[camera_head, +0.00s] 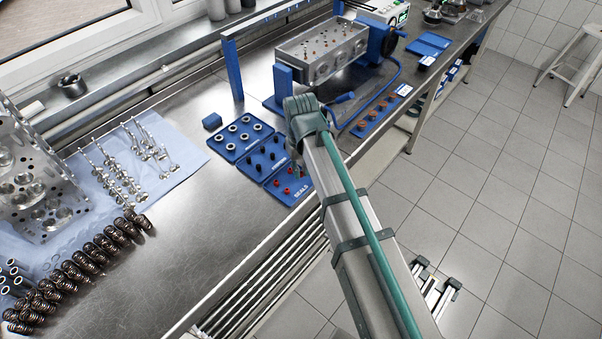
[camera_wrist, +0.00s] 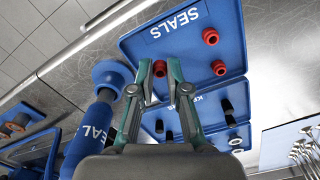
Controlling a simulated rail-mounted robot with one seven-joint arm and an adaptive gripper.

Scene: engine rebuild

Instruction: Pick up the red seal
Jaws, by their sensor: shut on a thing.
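The red seal (camera_wrist: 159,68) sits between the two fingertips of my gripper (camera_wrist: 159,72) in the wrist view. The fingers are closed on its sides. The blue tray marked SEALS (camera_wrist: 192,46) lies behind it; whether the seal is clear of the tray I cannot tell. Two other red seals (camera_wrist: 210,36) stand apart on the tray, to the right of my fingers. In the head view the SEALS tray (camera_head: 297,199) is at the bench's front edge with red seals (camera_head: 303,190) on it; my arm hides part of this area and most of my gripper.
A blue tray of dark parts (camera_head: 254,165) and one of metal rings (camera_head: 232,150) adjoin the SEALS tray. A cylinder head on a blue stand (camera_head: 322,52) is behind. A blue round-headed tool (camera_wrist: 107,90) is close left of my fingers. Bare bench (camera_head: 190,240) lies left.

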